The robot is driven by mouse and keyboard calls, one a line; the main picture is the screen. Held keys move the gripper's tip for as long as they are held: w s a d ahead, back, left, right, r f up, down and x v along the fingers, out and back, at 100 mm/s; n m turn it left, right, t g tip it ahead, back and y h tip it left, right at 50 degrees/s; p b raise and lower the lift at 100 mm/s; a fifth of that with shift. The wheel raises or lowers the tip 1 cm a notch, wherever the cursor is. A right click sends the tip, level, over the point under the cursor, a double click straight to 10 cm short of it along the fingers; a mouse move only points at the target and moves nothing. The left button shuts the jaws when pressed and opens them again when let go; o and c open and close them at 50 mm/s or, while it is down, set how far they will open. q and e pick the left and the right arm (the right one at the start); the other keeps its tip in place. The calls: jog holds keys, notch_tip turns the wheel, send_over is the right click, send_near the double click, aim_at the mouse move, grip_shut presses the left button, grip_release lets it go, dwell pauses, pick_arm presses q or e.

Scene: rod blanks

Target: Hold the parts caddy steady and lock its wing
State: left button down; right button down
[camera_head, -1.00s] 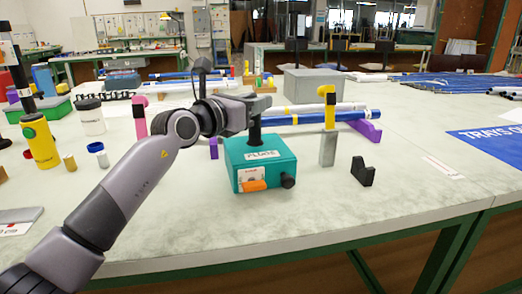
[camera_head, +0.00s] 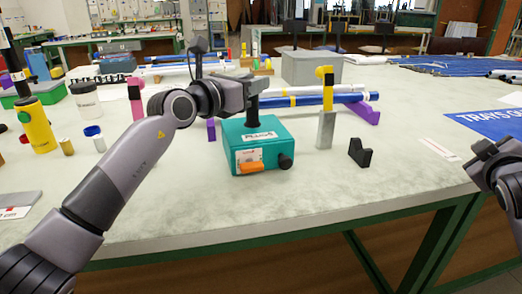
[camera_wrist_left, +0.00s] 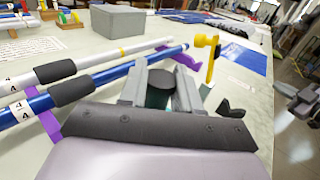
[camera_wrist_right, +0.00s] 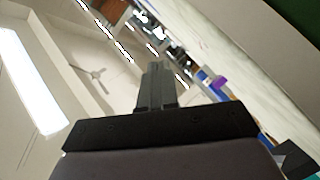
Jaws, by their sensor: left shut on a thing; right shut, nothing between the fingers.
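The parts caddy (camera_head: 262,145) is a teal box with a label on top, standing upright on the table. A black post (camera_head: 252,115) rises from its top. An orange wing (camera_head: 250,167) sits low on its front face, and a black knob (camera_head: 285,161) sits at its front right corner. My left gripper (camera_head: 254,90) is shut on the post from above left; the post top (camera_wrist_left: 160,88) shows between its fingers in the left wrist view. My right gripper (camera_head: 484,148) is shut and empty, raised at the right edge, well apart from the caddy.
Blue and white rods (camera_head: 320,99) lie behind on purple supports. A yellow canister (camera_head: 36,125) stands left. The table front between caddy and right gripper is mostly clear.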

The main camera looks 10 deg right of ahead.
jog(key=w+a+y, duration=0.1)
jog(key=w+a, duration=0.1)
jog(key=a, duration=0.1)
jog(key=w+a+m+y, duration=0.1)
jog(key=w+a+y, duration=0.1)
jog(key=w+a, duration=0.1)
jog(key=w+a+y, duration=0.1)
jog(key=w+a, duration=0.2)
jog(key=shift+a+y, duration=0.3)
jog(key=w+a+r+y, duration=0.2)
jog(key=w+a, duration=0.1)
jog(key=a, duration=0.4)
jog(key=w+a+r+y, duration=0.2)
jog(key=a+r+y, duration=0.1)
jog(key=a, duration=0.4)
notch_tip(320, 180, up, 11)
jog(key=g, duration=0.4)
send_over(260, 164)
jog(key=d, duration=0.3)
jog(key=s+a+f+m+g, duration=0.2)
jog(key=s+a+g, duration=0.1)
jog(key=s+g, duration=0.15)
jog(key=shift+g, duration=0.45)
jog(key=x, duration=1.2)
jog(key=shift+f, duration=0.85)
jog(key=shift+y, duration=0.3)
